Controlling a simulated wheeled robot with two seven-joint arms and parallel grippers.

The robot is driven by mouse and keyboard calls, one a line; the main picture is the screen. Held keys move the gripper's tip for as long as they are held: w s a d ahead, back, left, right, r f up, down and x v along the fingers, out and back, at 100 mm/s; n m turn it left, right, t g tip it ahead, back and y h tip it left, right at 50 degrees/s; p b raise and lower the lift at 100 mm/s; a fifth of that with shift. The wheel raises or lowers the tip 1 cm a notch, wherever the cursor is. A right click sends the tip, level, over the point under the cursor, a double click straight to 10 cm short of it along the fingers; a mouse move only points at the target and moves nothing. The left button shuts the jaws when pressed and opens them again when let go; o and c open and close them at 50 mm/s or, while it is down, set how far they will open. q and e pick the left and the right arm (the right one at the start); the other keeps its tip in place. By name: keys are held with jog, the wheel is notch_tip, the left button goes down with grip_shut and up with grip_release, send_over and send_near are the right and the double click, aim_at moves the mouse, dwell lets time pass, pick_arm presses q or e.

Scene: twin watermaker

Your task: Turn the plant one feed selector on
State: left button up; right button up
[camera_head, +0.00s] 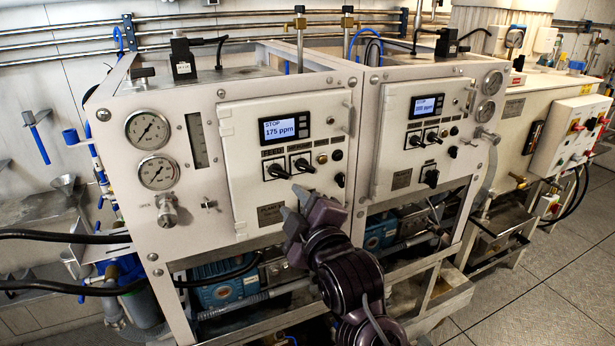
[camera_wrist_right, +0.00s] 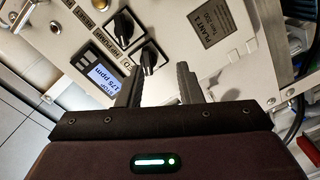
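The plant one panel (camera_head: 240,185) is the left white door in the head view. Its display (camera_head: 284,128) reads STOP, 175 ppm. The feed selector (camera_head: 277,170) is a black knob below the FEED label. In the right wrist view the feed selector (camera_wrist_right: 151,59) lies just beyond the fingertips, roughly between them. My right gripper (camera_head: 293,205) is in front of the panel's lower part, below the selector. In the right wrist view my right gripper (camera_wrist_right: 158,80) is open, with nothing between its fingers. Contact with the knob is not visible. My left gripper is out of view.
The HP pump selector (camera_head: 303,164) sits right beside the feed selector, also at the wrist view's top (camera_wrist_right: 124,27). Gauges (camera_head: 148,130) are to the left. The plant two panel (camera_head: 420,140) stands to the right. A latch handle (camera_head: 349,118) sticks out at the door edge.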

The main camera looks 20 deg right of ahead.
aim_at(278, 175)
jog(key=w+r+p, duration=0.1)
jog(key=w+p, duration=0.1)
jog(key=w, duration=0.1)
jog(key=w+r, duration=0.1)
jog(key=w, duration=0.1)
jog(key=shift+w+a+r+p, duration=0.25)
jog(key=shift+a+r+p, duration=0.05)
jog(key=shift+p, duration=0.1)
jog(key=shift+w+f, duration=0.1)
jog(key=shift+w, duration=0.45)
jog(key=c, duration=0.7)
